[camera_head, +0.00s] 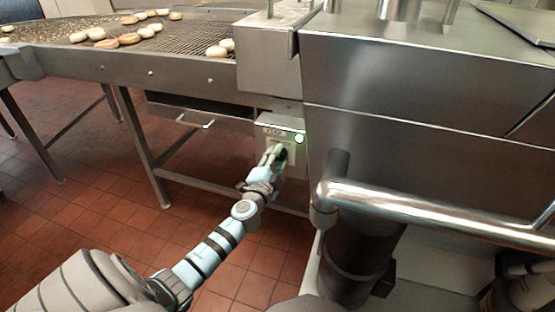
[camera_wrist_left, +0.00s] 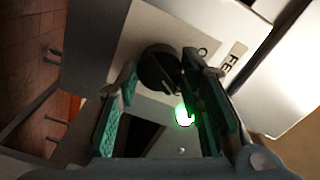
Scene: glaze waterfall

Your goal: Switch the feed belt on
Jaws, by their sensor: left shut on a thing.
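A grey control box (camera_head: 282,124) hangs under the conveyor at the machine's left side. A green lamp (camera_head: 299,139) glows on it. In the left wrist view the box's face has a black rotary knob (camera_wrist_left: 158,66), a partly hidden label and the lit green lamp (camera_wrist_left: 184,116). My left gripper (camera_head: 274,153) is at the front of the box. Its green-padded fingers stand either side of the knob, shut on it. The feed belt (camera_head: 185,42) is a wire mesh carrying several doughnuts. In the head view the gripper hides most of the knob.
A large steel machine (camera_head: 420,75) fills the right side. A thick steel pipe (camera_head: 430,208) crosses in front of it, right of my left arm. The red tiled floor (camera_head: 90,200) is clear at left.

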